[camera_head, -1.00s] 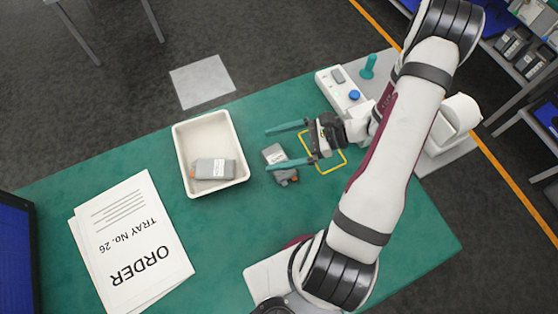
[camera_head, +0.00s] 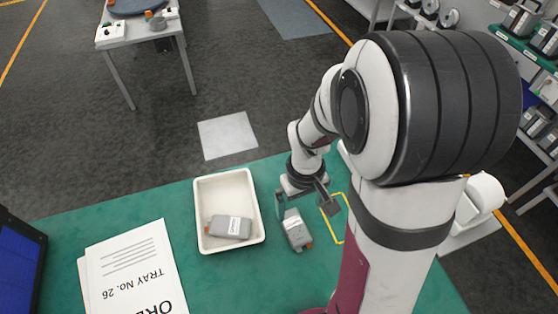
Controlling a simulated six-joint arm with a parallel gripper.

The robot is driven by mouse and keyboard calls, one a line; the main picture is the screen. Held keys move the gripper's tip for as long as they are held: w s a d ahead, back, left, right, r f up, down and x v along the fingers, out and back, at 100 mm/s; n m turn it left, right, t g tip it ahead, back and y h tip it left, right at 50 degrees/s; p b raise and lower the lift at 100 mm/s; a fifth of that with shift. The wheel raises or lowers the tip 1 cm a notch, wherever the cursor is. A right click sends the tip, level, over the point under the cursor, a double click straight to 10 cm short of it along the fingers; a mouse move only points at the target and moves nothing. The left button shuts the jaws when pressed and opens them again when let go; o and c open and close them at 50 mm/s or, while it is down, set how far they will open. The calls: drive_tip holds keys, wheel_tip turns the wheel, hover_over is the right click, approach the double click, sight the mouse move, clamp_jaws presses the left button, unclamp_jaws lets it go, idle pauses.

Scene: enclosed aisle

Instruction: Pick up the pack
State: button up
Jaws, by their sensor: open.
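A grey pack (camera_head: 297,229) with a white label and an orange end lies on the green table, beside the yellow outline. A second grey pack (camera_head: 230,227) with a white label and an orange end lies in the white tray (camera_head: 199,200). My gripper (camera_head: 305,207) is open and empty, pointing down above the far end of the loose pack. One finger shows on each side, left and right. Whether the fingertips are level with the pack cannot be told.
Paper order sheets (camera_head: 130,265) lie on the table at left, near a dark screen (camera_head: 20,255). The yellow outline (camera_head: 348,222) is partly hidden by my arm. Bare green table (camera_head: 265,290) lies in front of the tray. Shelves with more packs stand at right.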

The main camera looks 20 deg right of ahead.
sight(295, 226)
drive_tip(key=f, duration=0.9)
drive_tip(key=shift+w+a+f, duration=0.1)
drive_tip(key=shift+a+f, duration=0.1)
drive_tip(key=shift+a, duration=0.15)
drive_tip(key=c, duration=1.5)
